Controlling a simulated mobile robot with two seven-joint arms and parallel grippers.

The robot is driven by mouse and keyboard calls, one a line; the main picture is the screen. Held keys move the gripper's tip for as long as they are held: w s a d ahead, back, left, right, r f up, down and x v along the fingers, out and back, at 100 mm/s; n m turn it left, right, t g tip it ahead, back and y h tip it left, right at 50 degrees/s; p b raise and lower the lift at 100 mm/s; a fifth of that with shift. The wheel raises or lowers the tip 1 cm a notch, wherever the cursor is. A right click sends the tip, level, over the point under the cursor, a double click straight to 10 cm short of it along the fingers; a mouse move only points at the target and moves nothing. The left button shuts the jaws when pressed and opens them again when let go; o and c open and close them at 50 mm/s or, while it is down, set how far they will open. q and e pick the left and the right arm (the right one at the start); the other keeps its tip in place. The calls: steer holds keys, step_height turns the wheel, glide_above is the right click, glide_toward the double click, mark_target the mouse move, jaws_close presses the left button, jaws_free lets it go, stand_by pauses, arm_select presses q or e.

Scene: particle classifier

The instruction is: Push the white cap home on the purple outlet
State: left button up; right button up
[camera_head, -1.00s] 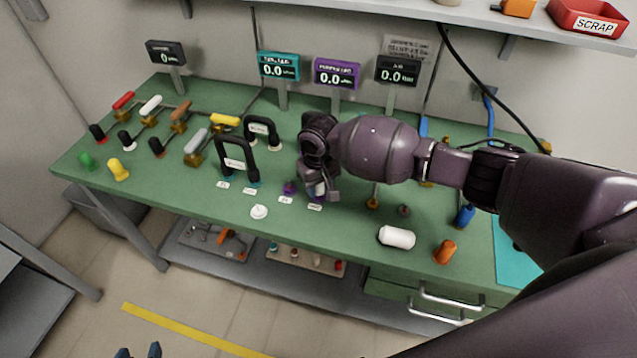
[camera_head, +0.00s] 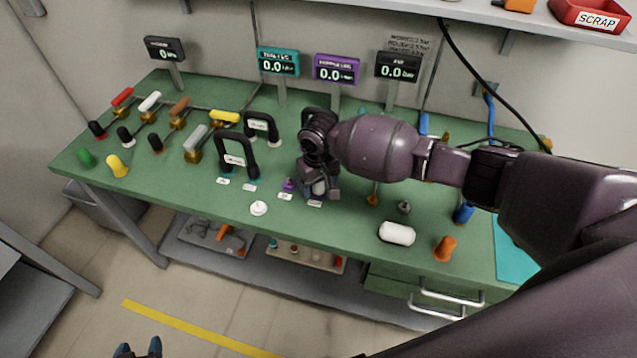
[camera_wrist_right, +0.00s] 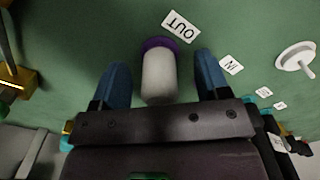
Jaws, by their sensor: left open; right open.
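The white cap (camera_wrist_right: 158,78) is a pale cylinder standing on the purple outlet (camera_wrist_right: 158,44), whose purple rim shows at the cap's far end beside the "OUT" label. How far the cap is seated cannot be told. My right gripper (camera_wrist_right: 161,66) is open, its blue fingers on either side of the cap with gaps showing. In the head view the right gripper (camera_head: 320,192) hangs over the bench and partly hides the cap (camera_head: 319,186); the outlet is hidden there. My left gripper (camera_head: 138,350) is open and empty at the bottom edge, away from the bench.
A purple fitting (camera_head: 289,185) stands just left of the right gripper. A white disc with a stem (camera_head: 258,208) lies near the bench's front edge. Black handles (camera_head: 236,154) stand further left. A white cylinder (camera_head: 397,233) and an orange plug (camera_head: 445,249) are to the right.

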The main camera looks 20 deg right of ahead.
step_height(320, 180, up, 9)
steer(key=shift+r+p, duration=0.15)
steer(key=shift+p, duration=0.45)
steer(key=shift+r, duration=0.7)
steer(key=shift+s, duration=0.1)
